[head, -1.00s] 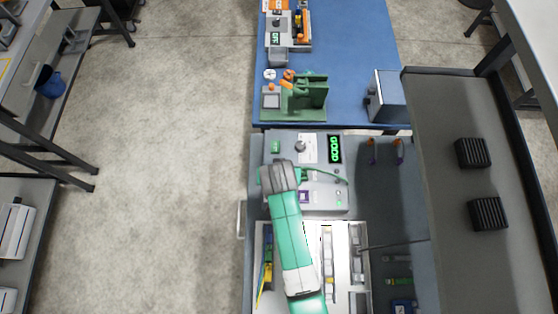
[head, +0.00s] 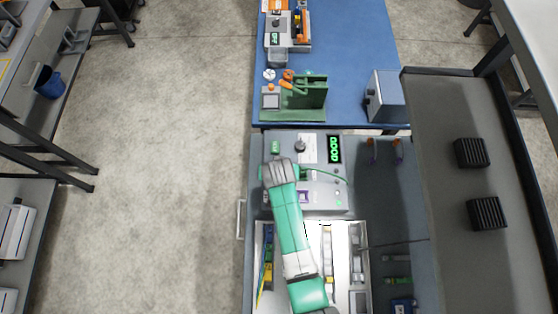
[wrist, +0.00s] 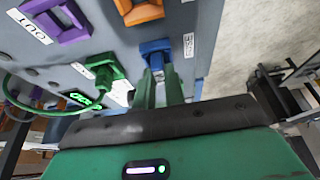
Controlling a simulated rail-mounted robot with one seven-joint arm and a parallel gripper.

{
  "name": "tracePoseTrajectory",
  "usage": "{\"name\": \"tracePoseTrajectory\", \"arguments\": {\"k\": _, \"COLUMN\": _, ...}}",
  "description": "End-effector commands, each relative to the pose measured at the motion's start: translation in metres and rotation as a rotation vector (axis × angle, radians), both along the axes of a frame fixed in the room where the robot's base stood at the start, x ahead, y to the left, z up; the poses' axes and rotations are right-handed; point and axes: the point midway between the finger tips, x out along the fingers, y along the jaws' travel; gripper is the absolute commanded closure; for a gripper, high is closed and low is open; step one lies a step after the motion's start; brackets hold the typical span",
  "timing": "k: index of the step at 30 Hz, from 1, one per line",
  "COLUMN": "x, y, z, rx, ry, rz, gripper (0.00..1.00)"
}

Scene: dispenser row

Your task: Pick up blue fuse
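The blue fuse (wrist: 155,47) sits in the grey panel beside the "FUSE" label (wrist: 188,45) in the wrist view. My gripper (wrist: 160,72) has its two green fingers pointed at it, one to each side of its near end. The fingertips are at the fuse or very close to it; I cannot tell whether they press on it. In the head view my gripper (head: 294,172) is low over the grey device (head: 325,178), and I cannot make out the fuse there.
A green plug (wrist: 103,70) with a cable is left of the fuse in the wrist view. An orange socket (wrist: 140,10) and a purple socket (wrist: 62,18) are nearby. A white tray (head: 312,240) lies in front of the device.

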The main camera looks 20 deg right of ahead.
Motion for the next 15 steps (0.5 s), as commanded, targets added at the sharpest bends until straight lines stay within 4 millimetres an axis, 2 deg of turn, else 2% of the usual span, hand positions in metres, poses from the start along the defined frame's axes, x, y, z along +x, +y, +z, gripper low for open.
{"name": "tracePoseTrajectory", "arguments": {"k": 10, "x": 0.000, "y": 0.000, "z": 0.002, "rx": 0.000, "ry": -0.001, "rz": 0.000, "gripper": 1.00}}
{"name": "tracePoseTrajectory", "arguments": {"k": 15, "x": 0.000, "y": 0.000, "z": 0.015, "rx": 0.000, "ry": -0.002, "rz": 0.000, "gripper": 1.00}}
